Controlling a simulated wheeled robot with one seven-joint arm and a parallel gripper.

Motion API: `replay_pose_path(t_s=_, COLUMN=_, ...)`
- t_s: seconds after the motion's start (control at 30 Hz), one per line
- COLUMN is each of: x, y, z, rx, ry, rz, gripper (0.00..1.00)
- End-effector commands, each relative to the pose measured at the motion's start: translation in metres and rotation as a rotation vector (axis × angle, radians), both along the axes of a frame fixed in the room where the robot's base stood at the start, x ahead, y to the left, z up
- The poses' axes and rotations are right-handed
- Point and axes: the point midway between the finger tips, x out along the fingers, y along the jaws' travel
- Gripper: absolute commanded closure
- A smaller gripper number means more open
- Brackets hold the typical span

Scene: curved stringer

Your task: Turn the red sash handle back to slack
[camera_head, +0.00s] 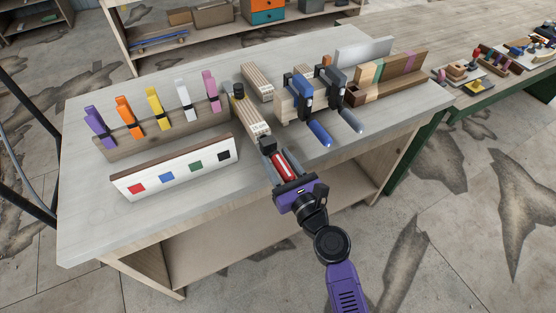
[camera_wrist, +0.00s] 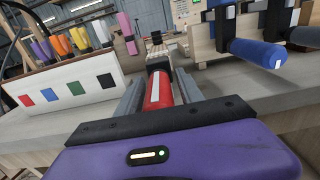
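The red sash handle (camera_head: 284,166) sticks out toward me from the near end of a black clamp on a pale wooden bar (camera_head: 248,112). In the wrist view the red handle (camera_wrist: 158,90), with a white stripe along it, lies lengthwise between my fingers. My gripper (camera_head: 272,150) reaches over the bench's front edge. Its two grey fingers (camera_wrist: 160,78) stand on either side of the handle, with what look like narrow gaps, so it appears open around the handle. Its purple body hides the lower part of the wrist view.
A blue-handled clamp (camera_head: 300,100) and a dark grey-handled clamp (camera_head: 335,90) stand close on the right. A white board with coloured squares (camera_head: 178,167) and a rack of coloured clips (camera_head: 160,131) stand on the left. The bench front left (camera_head: 100,215) is clear.

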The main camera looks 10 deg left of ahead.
Motion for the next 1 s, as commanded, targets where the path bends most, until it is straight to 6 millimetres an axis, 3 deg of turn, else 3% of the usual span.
replay_pose_path(t_s=0.03, x=-0.0001, y=-0.0001, z=0.0, rx=0.0, ry=0.0, rz=0.0, gripper=0.68)
replay_pose_path(t_s=0.2, x=-0.0002, y=-0.0001, z=0.0, rx=0.0, ry=0.0, rz=0.0, gripper=1.0)
replay_pose_path(t_s=0.63, x=-0.0002, y=-0.0003, z=-0.0008, rx=-0.053, ry=-0.037, rz=0.0, gripper=1.0)
replay_pose_path(t_s=1.0, x=0.0007, y=-0.0016, z=-0.0014, rx=-0.286, ry=-0.194, rz=-0.001, gripper=1.0)
